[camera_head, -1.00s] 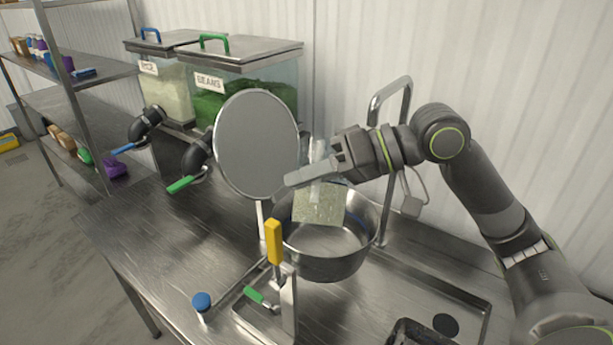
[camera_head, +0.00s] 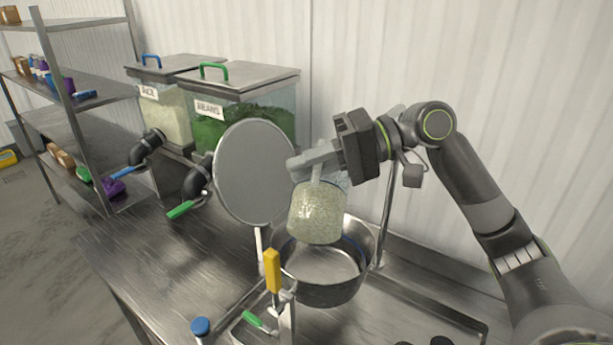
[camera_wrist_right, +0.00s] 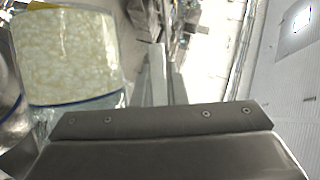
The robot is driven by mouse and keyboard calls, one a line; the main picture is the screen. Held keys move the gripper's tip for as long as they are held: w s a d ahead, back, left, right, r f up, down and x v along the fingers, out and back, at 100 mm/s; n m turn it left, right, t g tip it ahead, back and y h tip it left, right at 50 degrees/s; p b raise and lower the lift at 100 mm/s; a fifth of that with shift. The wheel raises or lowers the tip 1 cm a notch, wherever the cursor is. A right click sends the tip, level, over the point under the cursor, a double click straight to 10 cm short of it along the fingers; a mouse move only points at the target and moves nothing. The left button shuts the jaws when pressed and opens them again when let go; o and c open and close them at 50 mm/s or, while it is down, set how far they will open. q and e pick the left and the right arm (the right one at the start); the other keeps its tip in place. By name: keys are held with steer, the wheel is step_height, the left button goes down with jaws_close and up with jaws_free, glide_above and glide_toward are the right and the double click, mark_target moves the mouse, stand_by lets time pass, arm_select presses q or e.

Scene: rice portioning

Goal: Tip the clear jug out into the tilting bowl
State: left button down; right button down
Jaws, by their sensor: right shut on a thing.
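The clear jug (camera_head: 317,212), with pale rice grains in it, hangs in the air over the steel tilting bowl (camera_head: 335,292). My right gripper (camera_head: 305,165) is shut on the jug's handle, above the bowl's back rim. The jug looks tilted, and I cannot tell whether any grains are leaving it. The visible part of the bowl's inside looks bare; the jug hides its back. In the right wrist view the jug (camera_wrist_right: 70,55) fills the upper left, beside the gripper fingers (camera_wrist_right: 165,75). My left gripper is not in view.
A round grey disc (camera_head: 256,172) stands just left of the jug, close to my right fingers. A yellow-handled lever (camera_head: 272,270) rises at the bowl's front left. Rice (camera_head: 166,115) and beans (camera_head: 245,122) dispensers stand behind.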

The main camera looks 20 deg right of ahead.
steer(key=shift+w+d+r+m, duration=0.25)
steer(key=shift+w+r+m, duration=0.05)
steer(key=shift+r, duration=0.25)
steer(key=shift+w+d+r+m+g+y, duration=0.25)
steer(key=shift+w+d+r+m+y, duration=0.25)
steer(key=shift+w+r+m, duration=0.15)
steer(key=shift+w+d+r+m+g+y, duration=0.25)
steer(key=shift+w+d+r+m+y, duration=0.25)
steer(key=shift+w+m, duration=0.2)
steer(key=shift+w, duration=0.1)
stand_by(0.5)
steer(key=n+h, duration=0.1)
steer(key=r+n, duration=0.1)
steer(key=n, duration=0.1)
steer(key=shift+r+t+h, duration=0.3)
steer(key=shift+t+h, duration=0.1)
step_height(320, 180, up, 2)
steer(key=n+t+h, duration=0.2)
steer(key=n, duration=0.2)
steer(key=shift+a, duration=0.1)
step_height(320, 180, up, 2)
steer(key=n+t+h, duration=0.1)
steer(key=n+t, duration=0.1)
steer(key=n, duration=0.1)
steer(key=n+t+h, duration=0.1)
steer(key=n, duration=0.1)
steer(key=shift+r+n+t+h, duration=0.25)
steer(key=shift+t+h, duration=0.05)
steer(key=shift+t, duration=0.1)
